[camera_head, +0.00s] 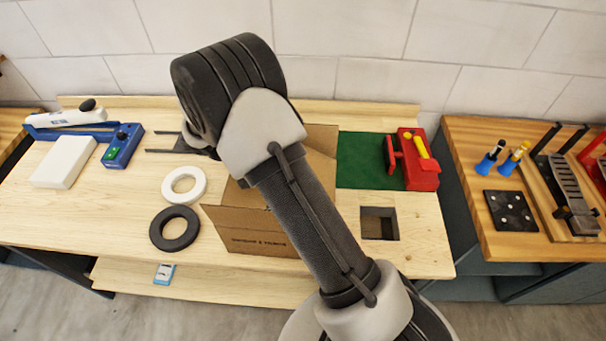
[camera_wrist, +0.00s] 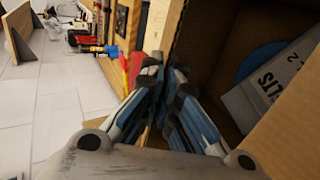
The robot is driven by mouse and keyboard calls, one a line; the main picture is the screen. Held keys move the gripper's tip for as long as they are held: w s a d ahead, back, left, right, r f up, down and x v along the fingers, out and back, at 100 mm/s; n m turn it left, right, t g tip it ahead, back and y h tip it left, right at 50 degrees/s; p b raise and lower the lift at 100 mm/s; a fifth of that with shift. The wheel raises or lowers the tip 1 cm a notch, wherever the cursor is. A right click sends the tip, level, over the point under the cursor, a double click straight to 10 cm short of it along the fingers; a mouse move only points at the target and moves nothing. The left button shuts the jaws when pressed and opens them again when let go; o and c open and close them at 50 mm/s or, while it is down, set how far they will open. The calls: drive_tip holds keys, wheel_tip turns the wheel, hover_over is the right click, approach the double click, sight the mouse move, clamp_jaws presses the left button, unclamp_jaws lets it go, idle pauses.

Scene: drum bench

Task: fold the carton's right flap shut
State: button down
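The brown carton (camera_head: 258,241) stands open mid-bench, with printing on its front side. My arm crosses it in the head view and hides much of its top. A raised cardboard panel (camera_head: 321,140) shows right of my arm; I cannot tell if it is the right flap. In the wrist view, the carton's open inside (camera_wrist: 212,45) is at the right, with a white box (camera_wrist: 285,85) marked "BELTS" and a blue disc (camera_wrist: 262,62) in it. My gripper (camera_wrist: 163,78) has its fingertips together with nothing seen between them, near the carton's edge. The head view hides the fingertips.
A white ring (camera_head: 184,172) and a black ring (camera_head: 174,243) lie left of the carton. A dark forked thing (camera_head: 180,143) shows beside my arm. A green mat (camera_head: 358,150), a red device (camera_head: 420,175) and a square opening (camera_head: 379,224) are to the right.

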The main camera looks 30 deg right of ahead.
drive_tip(key=shift+w+a+f+g+h+b, duration=0.1)
drive_tip(key=shift+a+f+g+h+b, duration=0.2)
drive_tip(key=shift+f+h+b, duration=0.3)
drive_tip(key=shift+w+a+f+g+h+b, duration=0.1)
drive_tip(key=shift+a+f+g+h+b, duration=0.05)
drive_tip(key=shift+f+g+h+b, duration=0.4)
drive_tip(key=c, duration=1.8)
unclamp_jaws()
drive_tip(key=shift+c, duration=0.2)
drive_tip(key=v, duration=1.2)
drive_tip(key=shift+s+f, duration=0.1)
drive_tip(key=shift+s, duration=0.05)
